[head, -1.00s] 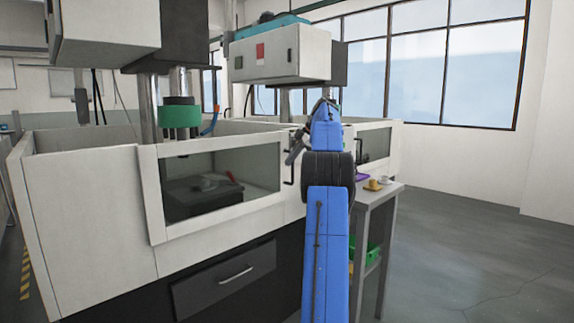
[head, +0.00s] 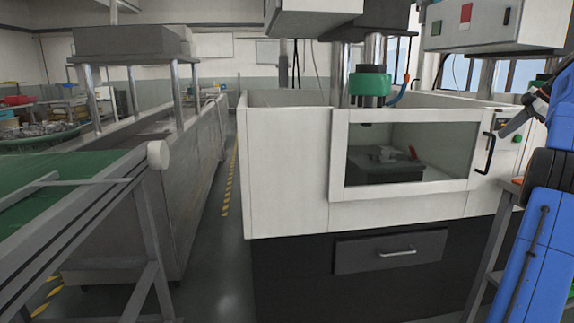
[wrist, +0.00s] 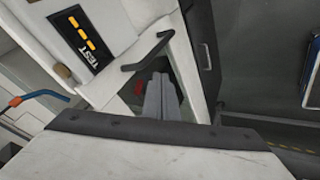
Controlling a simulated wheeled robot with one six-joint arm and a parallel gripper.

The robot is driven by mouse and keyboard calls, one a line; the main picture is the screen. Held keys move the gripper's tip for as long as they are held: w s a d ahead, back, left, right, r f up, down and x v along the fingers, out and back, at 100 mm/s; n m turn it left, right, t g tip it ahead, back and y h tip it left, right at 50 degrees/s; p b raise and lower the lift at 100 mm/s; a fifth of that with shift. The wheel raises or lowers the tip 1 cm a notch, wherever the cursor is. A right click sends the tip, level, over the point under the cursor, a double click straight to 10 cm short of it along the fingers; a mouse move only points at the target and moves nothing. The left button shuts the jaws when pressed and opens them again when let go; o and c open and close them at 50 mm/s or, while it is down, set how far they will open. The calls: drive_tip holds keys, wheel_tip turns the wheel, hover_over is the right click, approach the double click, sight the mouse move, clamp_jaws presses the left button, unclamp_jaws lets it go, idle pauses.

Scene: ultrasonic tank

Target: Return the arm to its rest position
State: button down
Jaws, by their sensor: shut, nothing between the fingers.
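My blue arm (head: 540,235) stands at the right edge of the head view, partly cut off. My gripper (head: 508,127) is at its upper end, small and dark, in front of the right part of the white machine (head: 287,160). In the wrist view my gripper (wrist: 162,97) shows as two grey fingers shut together with nothing between them. The fingers lie just below a dark bar handle (wrist: 148,52) in that picture. I cannot tell whether they touch anything.
The machine has a glass window (head: 400,160) and a drawer (head: 390,250). A panel marked TEST (wrist: 80,40) is close in the wrist view. A conveyor (head: 60,190) and a long metal tank (head: 190,150) stand at left. A floor aisle (head: 215,270) lies between tank and machine.

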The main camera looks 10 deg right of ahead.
drive_tip(key=a+m+g, duration=0.2)
drive_tip(key=a+m, duration=0.3)
drive_tip(key=a, duration=2.8)
drive_tip(key=s+a+f+m, duration=0.1)
drive_tip(key=s+a+f, duration=0.15)
drive_tip(key=a, duration=0.35)
drive_tip(key=s+a+f+m+h, duration=0.1)
drive_tip(key=s+a+f, duration=0.1)
drive_tip(key=s+a, duration=0.3)
drive_tip(key=s+a+f+m, duration=0.1)
drive_tip(key=s+a+f, duration=0.15)
drive_tip(key=a, duration=0.45)
drive_tip(key=s+a+f+m, duration=0.1)
drive_tip(key=s+a+f, duration=0.3)
drive_tip(key=s+f, duration=0.3)
drive_tip(key=s+a+f+m, duration=0.1)
drive_tip(key=s+a+f, duration=0.3)
drive_tip(key=s+f, duration=0.4)
drive_tip(key=s+a+f+m+h, duration=0.1)
drive_tip(key=s+a+f, duration=0.3)
drive_tip(key=s+f, duration=0.4)
drive_tip(key=shift+s+a+m, duration=0.3)
drive_tip(key=shift+s+a, duration=0.05)
drive_tip(key=shift+s, duration=0.35)
